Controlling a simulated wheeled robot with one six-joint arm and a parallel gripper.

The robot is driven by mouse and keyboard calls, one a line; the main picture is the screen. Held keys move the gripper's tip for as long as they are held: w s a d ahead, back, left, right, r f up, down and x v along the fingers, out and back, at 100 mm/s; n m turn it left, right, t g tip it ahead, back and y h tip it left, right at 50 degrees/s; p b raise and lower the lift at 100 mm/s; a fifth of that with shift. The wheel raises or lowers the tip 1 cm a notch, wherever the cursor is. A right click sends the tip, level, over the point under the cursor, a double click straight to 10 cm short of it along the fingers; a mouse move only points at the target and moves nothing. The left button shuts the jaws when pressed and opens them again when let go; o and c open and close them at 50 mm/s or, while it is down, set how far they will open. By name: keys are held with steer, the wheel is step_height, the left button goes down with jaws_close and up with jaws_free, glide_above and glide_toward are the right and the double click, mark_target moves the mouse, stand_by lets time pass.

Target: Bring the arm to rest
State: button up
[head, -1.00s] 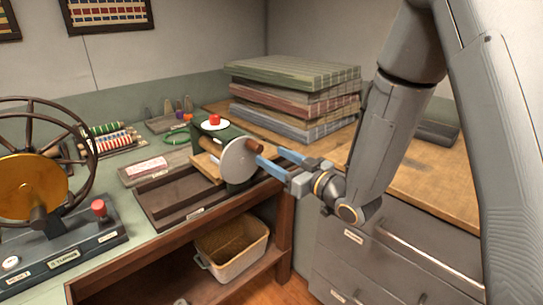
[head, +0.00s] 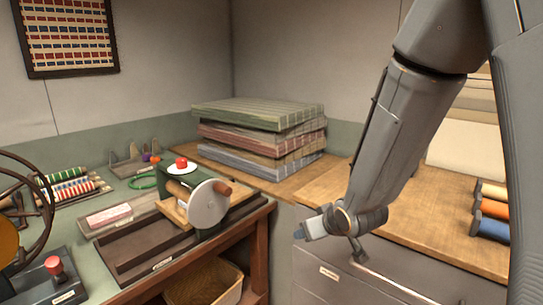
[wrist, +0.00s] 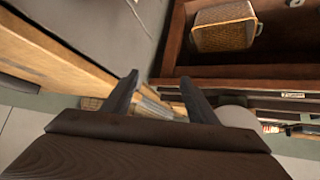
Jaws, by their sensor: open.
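My gripper (head: 312,230) shows in the head view in front of the wooden counter's drawers, at the right of the picture's middle. It is seen nearly end-on there, and its fingers are hard to make out. In the wrist view my gripper (wrist: 160,92) has two dark fingers spread apart with nothing between them. It is clear of the small machine with the grey disc (head: 209,203), which stands on the bench to its left.
Folded cloths (head: 262,130) are stacked at the back of the wooden counter (head: 430,220). Thread spools (head: 490,210) lie at the right. A basket (head: 205,282) sits under the bench and also shows in the wrist view (wrist: 224,28). A wheel (head: 40,200) stands at the left.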

steer(key=s+d+m+g+h, duration=0.1)
steer(key=s+d+g, duration=0.3)
steer(key=s, duration=0.7)
steer(key=s+d+m+g+h, duration=0.1)
steer(key=s+d+m+g, duration=0.2)
steer(key=s, duration=0.8)
steer(key=shift+d+f+m+g+h, duration=0.3)
steer(key=shift+d+f+g, duration=0.05)
steer(key=shift+d+g, duration=0.4)
